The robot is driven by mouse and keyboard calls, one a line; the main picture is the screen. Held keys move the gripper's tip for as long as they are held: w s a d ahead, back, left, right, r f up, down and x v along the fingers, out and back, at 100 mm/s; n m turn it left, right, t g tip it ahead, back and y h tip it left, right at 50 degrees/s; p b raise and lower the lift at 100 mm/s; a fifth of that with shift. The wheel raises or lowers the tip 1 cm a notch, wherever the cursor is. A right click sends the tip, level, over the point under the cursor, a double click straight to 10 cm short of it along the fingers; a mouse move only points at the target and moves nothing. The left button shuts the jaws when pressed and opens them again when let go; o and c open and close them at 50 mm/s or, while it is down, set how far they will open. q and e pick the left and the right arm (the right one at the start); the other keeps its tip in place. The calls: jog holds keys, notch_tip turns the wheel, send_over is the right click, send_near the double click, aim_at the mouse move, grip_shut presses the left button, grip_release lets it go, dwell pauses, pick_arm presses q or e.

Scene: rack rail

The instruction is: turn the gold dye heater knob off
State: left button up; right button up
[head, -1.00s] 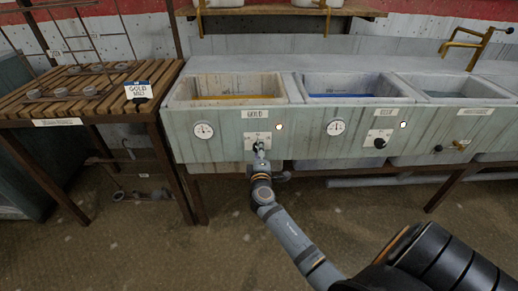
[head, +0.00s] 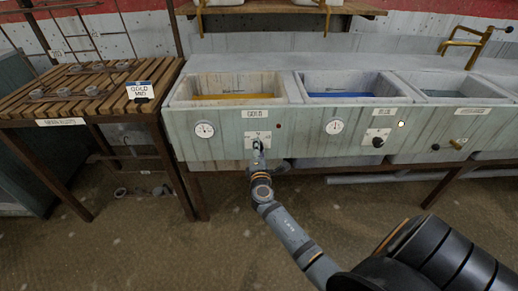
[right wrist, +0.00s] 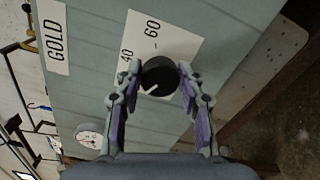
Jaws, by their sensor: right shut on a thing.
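The gold dye heater knob (right wrist: 158,76) is a round black knob on a white plate marked 40 and 60. My right gripper (right wrist: 160,84) is shut on it, one finger on each side. The knob's white pointer line slants to the lower left in the right wrist view. In the head view the gripper (head: 258,147) covers most of the knob, below the GOLD label (head: 258,114) on the trough (head: 225,140). The small lamp (head: 279,126) beside the plate is dark red, unlit. My left gripper is not in view.
A dial gauge (head: 204,130) is left of the gold plate. To the right, the blue vat has its own gauge (head: 334,127), black knob (head: 378,142) and lit lamp (head: 401,124). A slatted wooden table (head: 80,92) stands at the left. The floor in front is clear.

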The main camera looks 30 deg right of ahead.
jog(key=shift+f, duration=0.1)
jog(key=o, duration=1.2)
jog(key=shift+c, duration=0.2)
jog(key=shift+s, duration=0.1)
jog(key=v, duration=1.2)
